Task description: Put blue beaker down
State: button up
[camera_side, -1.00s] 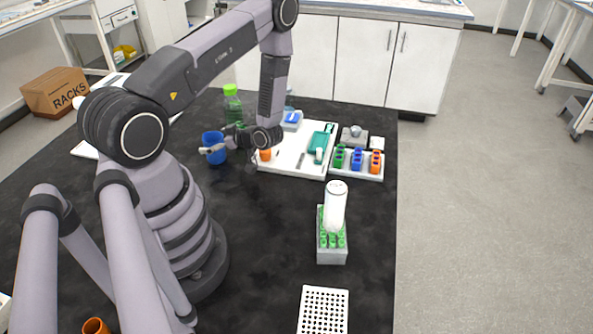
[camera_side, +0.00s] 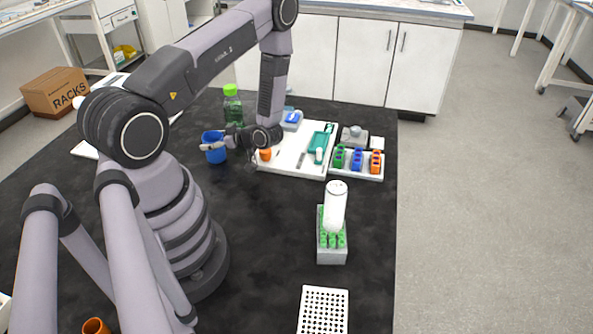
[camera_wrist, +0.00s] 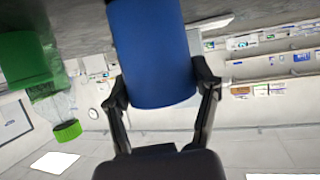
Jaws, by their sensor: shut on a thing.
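The blue beaker (camera_side: 213,150) is upright in the side view, on or just above the dark table; I cannot tell whether its base touches. My gripper (camera_side: 222,147) reaches it from the right and is shut on it. In the wrist view the blue beaker (camera_wrist: 152,55) fills the upper middle, and my gripper's fingers (camera_wrist: 160,88) press on both its sides. The wrist picture appears upside down. The far side of the beaker is hidden.
A green-capped bottle (camera_side: 233,107) stands just behind the beaker. A white tray (camera_side: 282,158) with an orange item lies to the right. A rack with green tubes (camera_side: 331,250) and a white bottle (camera_side: 335,207) is further forward. Bare table lies in front of the beaker.

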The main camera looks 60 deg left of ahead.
notch_tip(320, 180, up, 9)
jog(key=w+d+r+m+t+y, duration=0.1)
jog(key=w+d+r+m+t, duration=0.1)
jog(key=w+m+t, duration=0.5)
jog(key=w+d+r+m+t, duration=0.25)
jog(key=w+t, duration=0.25)
jog(key=w, duration=0.5)
jog(key=w+d+r+m+t+h, duration=0.25)
jog(key=d+m+h, duration=0.2)
jog(key=d, duration=0.35)
jog(key=w+d+r+m+t+h, duration=0.1)
jog(key=w+d+m+t+h, duration=0.3)
jog(key=d, duration=0.4)
jog(key=w+d+r+m+t+h, duration=0.1)
jog(key=w+d+m+t+h, duration=0.1)
jog(key=w+d+m+h, duration=0.35)
jog(key=s+d+f+m+g+h, duration=0.3)
jog(key=s+f+m+h, duration=0.45)
jog(key=s, duration=0.25)
jog(key=s+f+m+g+h, duration=0.1)
jog(key=s+m+g+h, duration=0.1)
jog(key=s+m+g, duration=0.45)
jog(key=s+f+m+g+h, duration=0.1)
jog(key=s+f+m+h, duration=0.15)
jog(key=s, duration=0.65)
jog(key=f, duration=0.6)
jog(key=shift+s+d+f, duration=0.25)
jog(key=shift+s+f, duration=0.1)
jog(key=shift+f, duration=0.1)
